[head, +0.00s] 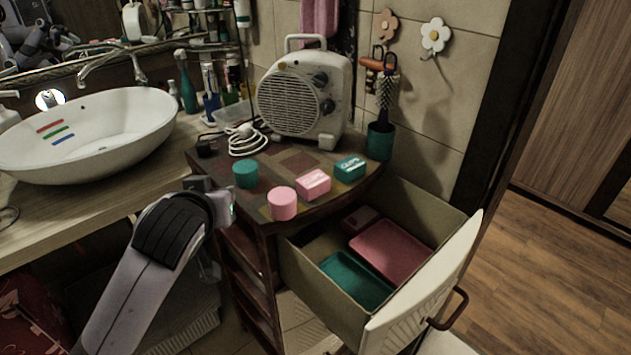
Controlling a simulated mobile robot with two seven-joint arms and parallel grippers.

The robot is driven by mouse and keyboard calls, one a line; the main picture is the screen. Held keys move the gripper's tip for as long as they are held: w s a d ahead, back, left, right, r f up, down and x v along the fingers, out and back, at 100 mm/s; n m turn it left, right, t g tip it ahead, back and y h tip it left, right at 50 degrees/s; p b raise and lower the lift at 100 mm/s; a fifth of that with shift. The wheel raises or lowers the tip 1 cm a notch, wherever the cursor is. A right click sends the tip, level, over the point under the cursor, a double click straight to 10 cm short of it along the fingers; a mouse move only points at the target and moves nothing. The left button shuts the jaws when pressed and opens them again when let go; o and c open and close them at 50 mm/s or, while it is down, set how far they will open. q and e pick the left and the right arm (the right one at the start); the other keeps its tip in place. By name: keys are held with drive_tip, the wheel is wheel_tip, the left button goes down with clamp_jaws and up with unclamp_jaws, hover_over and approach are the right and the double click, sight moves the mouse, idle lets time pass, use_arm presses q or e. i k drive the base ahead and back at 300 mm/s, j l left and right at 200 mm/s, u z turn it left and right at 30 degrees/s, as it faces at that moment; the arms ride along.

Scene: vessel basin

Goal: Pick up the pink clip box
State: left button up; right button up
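A pink box with pale lettering on its side (313,184), which looks like the pink clip box, sits on top of the small dark cabinet (290,160). A matching teal box (350,168) stands to its right and a pink round container (283,204) to its left, near the front edge. My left arm comes in from the lower left. Its gripper end (222,203) is beside the cabinet's left side, left of and apart from the pink box. Its fingers cannot be made out. My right gripper is not in view.
A teal round container (245,174), white cable (247,140), fan heater (303,93) and teal brush holder (380,140) stand on the cabinet. Its drawer (455,270) is open, with pink (391,251) and teal (355,281) trays inside. A basin (90,135) is at left.

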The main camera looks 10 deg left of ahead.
sight(312, 185)
drive_tip(key=i+l+u, duration=0.3)
drive_tip(key=l, duration=0.25)
drive_tip(key=l+u, duration=0.3)
drive_tip(key=l, duration=0.3)
drive_tip(key=i+l+u, duration=0.1)
drive_tip(key=l+u, duration=0.25)
drive_tip(key=l, duration=0.25)
drive_tip(key=i+l+u, duration=0.15)
drive_tip(key=l+u, duration=0.2)
drive_tip(key=l, duration=0.4)
drive_tip(key=i+l+u, duration=0.1)
drive_tip(key=l+u, duration=0.25)
drive_tip(key=l, duration=0.4)
